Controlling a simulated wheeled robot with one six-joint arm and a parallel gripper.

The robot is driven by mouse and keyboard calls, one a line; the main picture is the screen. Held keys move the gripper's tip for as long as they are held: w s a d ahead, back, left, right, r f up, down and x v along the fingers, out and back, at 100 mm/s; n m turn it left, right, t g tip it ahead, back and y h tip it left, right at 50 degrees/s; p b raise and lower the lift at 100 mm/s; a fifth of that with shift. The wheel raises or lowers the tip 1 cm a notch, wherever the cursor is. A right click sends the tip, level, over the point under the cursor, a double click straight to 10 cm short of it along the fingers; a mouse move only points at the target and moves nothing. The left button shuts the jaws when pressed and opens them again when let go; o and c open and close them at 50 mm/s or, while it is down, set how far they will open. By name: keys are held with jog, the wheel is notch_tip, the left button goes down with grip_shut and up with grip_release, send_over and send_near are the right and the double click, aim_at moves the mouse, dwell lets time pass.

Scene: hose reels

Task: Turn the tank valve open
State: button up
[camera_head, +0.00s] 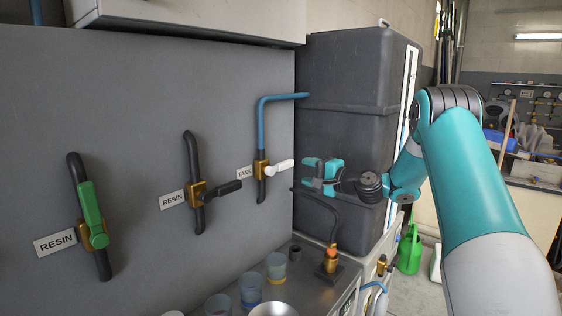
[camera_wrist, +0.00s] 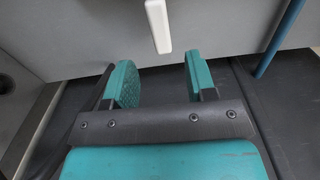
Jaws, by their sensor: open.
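The tank valve is a brass body on a dark pipe joined to a blue pipe, with a white lever handle (camera_head: 280,167) pointing sideways to the right. A TANK label (camera_head: 244,173) is at its left. In the wrist view the white handle (camera_wrist: 158,26) hangs at the top, ahead of the gap between my fingers. My gripper (camera_head: 312,172) has teal fingers and comes from the right, close to the handle's free end. In the wrist view my gripper (camera_wrist: 160,84) is open with nothing between its fingers, and apart from the handle.
Two RESIN valves, one with a black handle (camera_head: 222,187) and one with a green handle (camera_head: 91,213), sit left on the grey panel. A dark tank (camera_head: 350,95) stands behind my gripper. Cups (camera_head: 250,288) and a brass fitting (camera_head: 331,258) stand on the counter below.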

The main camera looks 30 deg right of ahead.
aim_at(288, 166)
jog(key=p+x, duration=0.2)
jog(key=x, duration=0.8)
jog(key=shift+w+a+p, duration=0.15)
jog(key=shift+w+p, duration=0.2)
grip_shut()
